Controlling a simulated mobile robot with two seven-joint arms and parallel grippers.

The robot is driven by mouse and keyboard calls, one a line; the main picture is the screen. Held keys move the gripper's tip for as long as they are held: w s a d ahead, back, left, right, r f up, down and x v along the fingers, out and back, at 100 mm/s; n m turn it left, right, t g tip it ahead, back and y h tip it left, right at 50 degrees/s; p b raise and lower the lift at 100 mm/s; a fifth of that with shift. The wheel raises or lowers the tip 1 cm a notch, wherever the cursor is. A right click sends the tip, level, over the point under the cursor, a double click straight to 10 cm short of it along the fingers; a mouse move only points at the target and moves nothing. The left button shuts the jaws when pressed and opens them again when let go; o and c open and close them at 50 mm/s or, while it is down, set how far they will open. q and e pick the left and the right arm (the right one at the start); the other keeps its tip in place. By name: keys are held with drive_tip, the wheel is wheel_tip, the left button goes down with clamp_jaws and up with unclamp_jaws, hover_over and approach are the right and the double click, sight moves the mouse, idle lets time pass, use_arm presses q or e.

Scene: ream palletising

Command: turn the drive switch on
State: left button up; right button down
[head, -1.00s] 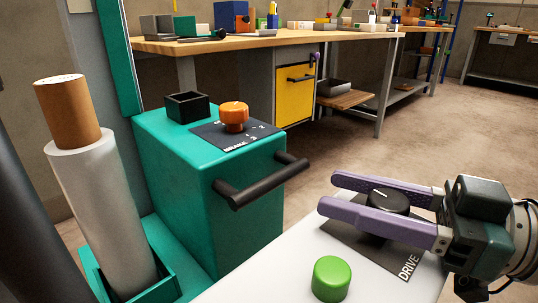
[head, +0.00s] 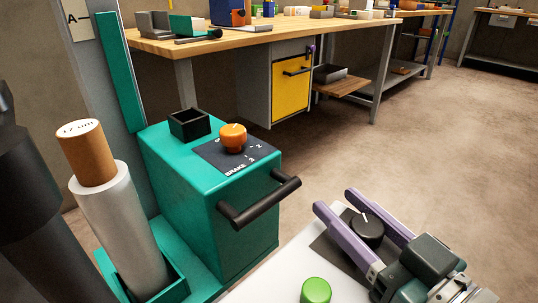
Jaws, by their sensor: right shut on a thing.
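The drive switch is a black round knob (head: 368,231) with a white pointer mark, on a dark plate (head: 328,247) on a white top at the lower right of the head view. The plate's lettering is now hidden behind my gripper. My right gripper (head: 336,200) has its two purple fingers on either side of the knob and is shut on it, the fingers pointing up and left. The knob's white mark points roughly upward in the picture. My left gripper is not in view.
A green button (head: 316,290) sits near the knob. A teal cabinet (head: 245,237) left of it carries an orange BRAKE knob (head: 233,137), a black open box (head: 189,124) and a black handle (head: 258,203). A brown-and-white cylinder (head: 118,220) stands at left. Open floor lies right.

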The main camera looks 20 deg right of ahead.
sight(379, 242)
idle(0.5)
drive_tip(key=shift+c, duration=1.6)
unclamp_jaws()
drive_tip(key=s, duration=0.3)
drive_tip(key=s+p, duration=0.1)
drive_tip(key=s, duration=0.6)
drive_tip(key=shift+d, duration=0.4)
